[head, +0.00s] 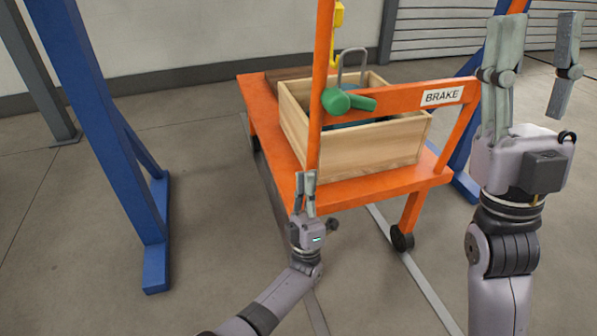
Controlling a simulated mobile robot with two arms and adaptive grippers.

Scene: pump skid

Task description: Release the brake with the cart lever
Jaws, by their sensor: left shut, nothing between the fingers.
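The orange cart (360,190) stands in front of me with a wooden box on its deck. A white plate reading BRAKE (442,96) is on its orange crossbar. A green lever (350,101) with a round end sits at the orange upright, left of the plate. My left gripper (305,180) is shut and empty. It appears below the lever at the foot of the upright; I cannot tell whether it touches the cart. My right gripper (535,45) is raised at the right, its fingers spread wide and empty, apart from the lever.
The wooden box (375,157) holds a grey shackle-like piece (352,62). A yellow part (338,18) hangs behind the upright. Blue frame legs (100,130) stand to the left, and another blue leg is at the right. The floor (75,240) at left is clear.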

